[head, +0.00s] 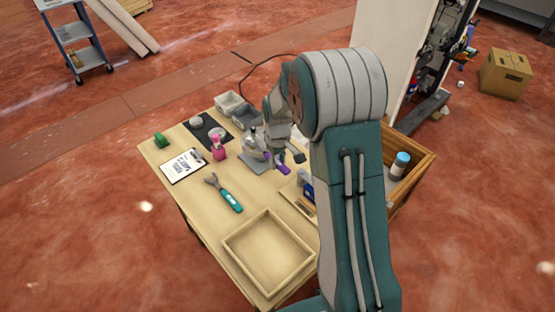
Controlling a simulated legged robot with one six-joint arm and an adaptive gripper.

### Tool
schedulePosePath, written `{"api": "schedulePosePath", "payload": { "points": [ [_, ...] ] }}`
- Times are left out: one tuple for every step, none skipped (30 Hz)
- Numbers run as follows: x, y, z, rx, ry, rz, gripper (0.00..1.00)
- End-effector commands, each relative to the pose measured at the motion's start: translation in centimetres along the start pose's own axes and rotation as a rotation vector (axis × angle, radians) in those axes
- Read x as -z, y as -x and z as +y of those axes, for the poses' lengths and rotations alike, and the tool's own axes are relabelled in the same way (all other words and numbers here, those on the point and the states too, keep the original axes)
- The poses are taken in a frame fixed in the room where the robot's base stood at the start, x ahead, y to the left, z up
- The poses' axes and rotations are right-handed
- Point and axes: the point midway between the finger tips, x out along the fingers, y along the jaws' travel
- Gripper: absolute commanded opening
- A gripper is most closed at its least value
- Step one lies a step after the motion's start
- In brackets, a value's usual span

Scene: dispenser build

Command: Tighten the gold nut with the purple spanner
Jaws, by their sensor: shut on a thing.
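My gripper (284,154) is at the end of my arm over the back middle of the wooden table. It is shut on the purple spanner (283,169), of which a short purple part shows below the fingers. The spanner's far end is beside a small grey and clear assembly (252,147) on a grey plate, just left of the gripper. I cannot tell whether the spanner touches it. The gold nut cannot be made out at this size. My arm hides part of the table's right side.
A teal-handled spanner (226,196) and an empty wooden tray (268,252) are in front. Grey bins (245,115) are behind.

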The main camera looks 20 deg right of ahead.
Motion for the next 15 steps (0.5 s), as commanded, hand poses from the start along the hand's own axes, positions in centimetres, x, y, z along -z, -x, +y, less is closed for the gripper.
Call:
{"api": "schedulePosePath", "payload": {
  "points": [
    [0.0,-0.1,0.0,0.0,0.0,0.0,0.0],
    [0.01,-0.15,0.0,0.0,0.0,0.0,0.0],
    [0.01,-0.22,0.0,0.0,0.0,0.0,0.0],
    [0.01,-0.28,0.0,0.0,0.0,0.0,0.0],
    [0.01,-0.33,0.0,0.0,0.0,0.0,0.0],
    [0.01,-0.4,0.0,0.0,0.0,0.0,0.0],
    [0.01,-0.45,0.0,0.0,0.0,0.0,0.0],
    [0.01,-0.51,0.0,0.0,0.0,0.0,0.0],
    [0.01,-0.58,0.0,0.0,0.0,0.0,0.0],
    [0.01,-0.63,0.0,0.0,0.0,0.0,0.0],
    [0.0,-0.68,0.0,0.0,0.0,0.0,0.0],
    [0.0,-0.75,0.0,0.0,0.0,0.0,0.0],
    [0.0,-0.8,0.0,0.0,0.0,0.0,0.0],
    [0.0,-0.85,0.0,0.0,0.0,0.0,0.0],
    [0.0,-0.92,0.0,0.0,0.0,0.0,0.0]
  ]
}}
